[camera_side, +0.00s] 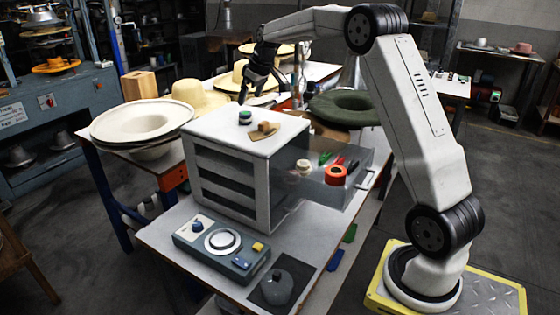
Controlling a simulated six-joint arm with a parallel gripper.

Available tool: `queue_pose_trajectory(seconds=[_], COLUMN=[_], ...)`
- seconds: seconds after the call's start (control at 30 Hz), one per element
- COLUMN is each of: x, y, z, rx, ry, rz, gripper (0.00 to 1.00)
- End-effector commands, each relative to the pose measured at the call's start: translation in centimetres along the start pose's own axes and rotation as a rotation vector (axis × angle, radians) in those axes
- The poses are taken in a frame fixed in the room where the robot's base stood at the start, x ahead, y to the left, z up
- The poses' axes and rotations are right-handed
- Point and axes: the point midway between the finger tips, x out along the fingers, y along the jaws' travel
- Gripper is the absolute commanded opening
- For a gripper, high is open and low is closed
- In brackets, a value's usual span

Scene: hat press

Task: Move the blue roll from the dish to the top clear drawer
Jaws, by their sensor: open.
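A small dark roll with a pale band and bluish-green tint (245,117) sits on top of the white cabinet (215,125); I cannot tell whether it is the blue roll. No dish can be made out beneath it. A clear drawer (350,192) stands pulled out from the cabinet's right side, near its top. Inside it are a cream roll (304,167), a red-orange roll (335,175) and several small green, red and dark items. My gripper (260,90) is open above the cabinet's back edge, with one finger reaching down close to the dark roll. It holds nothing visible.
A wooden block on a tan patch (264,130) lies on the cabinet top. A cream hat (142,125) is at left, a dark green hat (345,107) behind the drawer.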

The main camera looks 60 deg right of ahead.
Motion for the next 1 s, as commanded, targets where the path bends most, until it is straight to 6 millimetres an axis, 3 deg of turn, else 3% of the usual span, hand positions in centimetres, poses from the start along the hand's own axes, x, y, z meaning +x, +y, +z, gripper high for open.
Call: queue_pose_trajectory(seconds=[0.2,0.57,1.0], x=[1.7,2.7,7.0], y=[0.0,0.1,0.2], z=[0.0,0.1,0.1], rx=[-0.001,-0.001,-0.001], ry=[-0.001,-0.001,0.0], rz=[-0.001,-0.001,-0.001], gripper=[1.0,1.0,1.0])
